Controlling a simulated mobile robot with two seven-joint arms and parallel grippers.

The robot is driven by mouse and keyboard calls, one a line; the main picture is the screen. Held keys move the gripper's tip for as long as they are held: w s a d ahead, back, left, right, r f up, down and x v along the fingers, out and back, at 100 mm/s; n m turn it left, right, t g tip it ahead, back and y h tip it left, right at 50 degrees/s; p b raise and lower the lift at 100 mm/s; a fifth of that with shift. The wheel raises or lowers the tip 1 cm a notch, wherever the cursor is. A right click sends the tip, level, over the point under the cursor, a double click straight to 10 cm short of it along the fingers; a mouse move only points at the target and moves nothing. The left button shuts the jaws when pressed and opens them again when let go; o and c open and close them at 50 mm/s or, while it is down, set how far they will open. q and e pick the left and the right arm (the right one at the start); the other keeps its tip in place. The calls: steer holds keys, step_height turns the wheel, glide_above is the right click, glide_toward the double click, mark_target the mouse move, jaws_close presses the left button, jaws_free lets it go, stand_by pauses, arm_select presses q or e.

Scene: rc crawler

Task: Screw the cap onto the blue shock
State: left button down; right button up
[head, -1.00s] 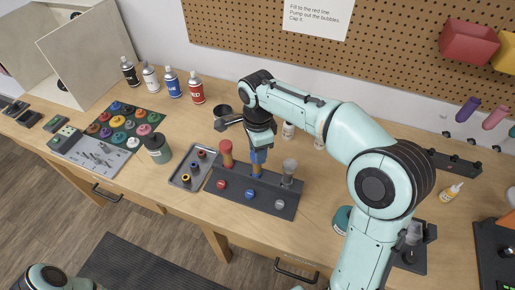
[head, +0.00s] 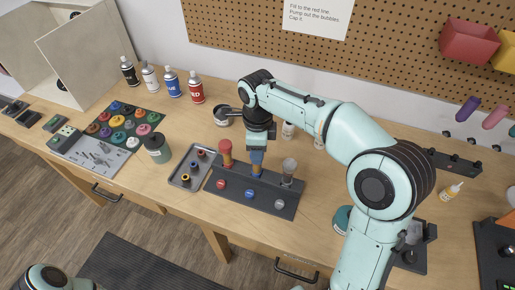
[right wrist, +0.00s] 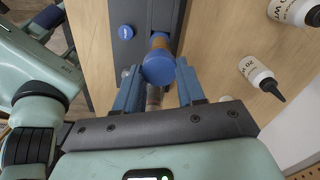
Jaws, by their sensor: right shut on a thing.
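The blue shock (head: 256,171) stands in the middle of the dark stand (head: 235,199), between an orange-red one and a clear grey one. My right gripper (head: 258,153) is directly above it, pointing down. In the right wrist view, a round blue cap (right wrist: 158,69) sits at the top of the shock, between the two blue fingers of my right gripper (right wrist: 160,84). The gripper is shut on this cap. The seat between cap and shock is hidden, so I cannot tell how tight it is. My left gripper is out of view.
A grey tray (head: 173,178) with small coloured parts lies left of the stand. Several spray cans (head: 172,84) stand at the back. White bottles (right wrist: 262,77) stand close to my right gripper.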

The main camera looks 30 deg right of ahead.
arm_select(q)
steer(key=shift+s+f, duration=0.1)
arm_select(e)
steer(key=m, duration=0.4)
steer(key=o, duration=1.1)
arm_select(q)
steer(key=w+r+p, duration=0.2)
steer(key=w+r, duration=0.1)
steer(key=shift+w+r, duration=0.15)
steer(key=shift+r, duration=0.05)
arm_select(e)
step_height(320, 180, up, 14)
steer(key=shift+f, duration=0.25)
